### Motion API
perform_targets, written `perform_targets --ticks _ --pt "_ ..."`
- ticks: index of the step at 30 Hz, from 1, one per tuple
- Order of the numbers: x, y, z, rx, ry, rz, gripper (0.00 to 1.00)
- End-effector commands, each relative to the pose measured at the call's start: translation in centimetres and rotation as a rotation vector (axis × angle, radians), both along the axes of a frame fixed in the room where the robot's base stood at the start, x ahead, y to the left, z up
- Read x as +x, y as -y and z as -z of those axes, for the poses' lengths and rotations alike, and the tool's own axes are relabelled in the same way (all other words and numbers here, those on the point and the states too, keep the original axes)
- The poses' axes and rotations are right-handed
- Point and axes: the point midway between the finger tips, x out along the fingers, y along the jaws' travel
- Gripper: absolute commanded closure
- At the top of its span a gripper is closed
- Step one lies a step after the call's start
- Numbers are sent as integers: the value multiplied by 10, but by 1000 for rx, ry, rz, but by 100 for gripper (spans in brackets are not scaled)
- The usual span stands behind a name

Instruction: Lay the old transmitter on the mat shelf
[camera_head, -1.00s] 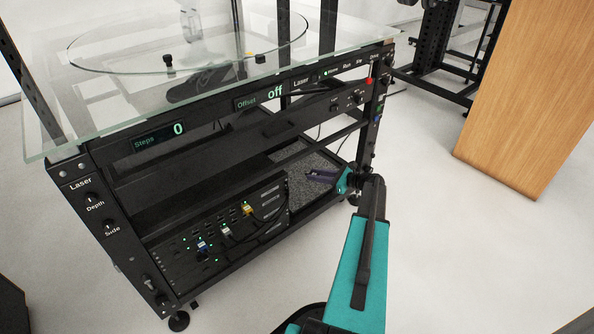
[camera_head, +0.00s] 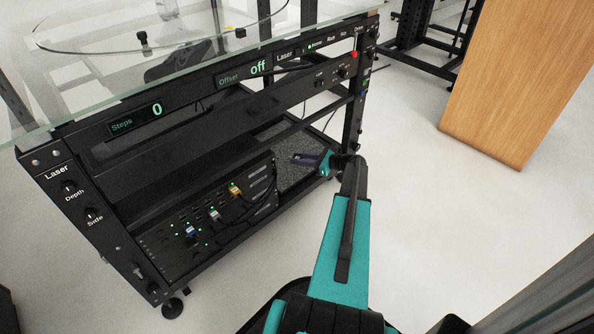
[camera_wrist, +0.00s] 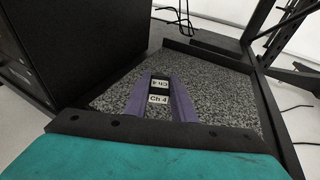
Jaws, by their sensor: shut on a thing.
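The old transmitter (camera_wrist: 159,86) is a small black block with white "Ch.4" labels, seen in the wrist view between two purple fingers. My gripper (camera_wrist: 160,80) is shut on it. In the head view my gripper (camera_head: 297,157) reaches in at the right end of the rack's lower level, and the transmitter is too small to make out there. The mat shelf (camera_wrist: 220,88) is a grey speckled mat with a dark raised rim; it also shows in the head view (camera_head: 290,176). The transmitter is over the mat; I cannot tell whether it touches.
A black equipment box (camera_head: 215,215) with plugged cables stands left of the mat. A rack post (camera_head: 355,115) rises close to my arm on the right. The glass-topped turntable (camera_head: 100,85) is above. A wooden panel (camera_head: 510,85) stands at right, with clear floor between.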

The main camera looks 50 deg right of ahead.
Motion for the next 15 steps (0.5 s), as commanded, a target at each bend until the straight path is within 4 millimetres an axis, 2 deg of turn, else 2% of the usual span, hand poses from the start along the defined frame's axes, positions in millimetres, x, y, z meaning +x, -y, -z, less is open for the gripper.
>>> perform_targets --ticks 1,3,15 --pt "0 1 8 1 0 0 100" --pt "0 1 12 0 0 1 100" --pt "-1 1 14 0 0 2 100"
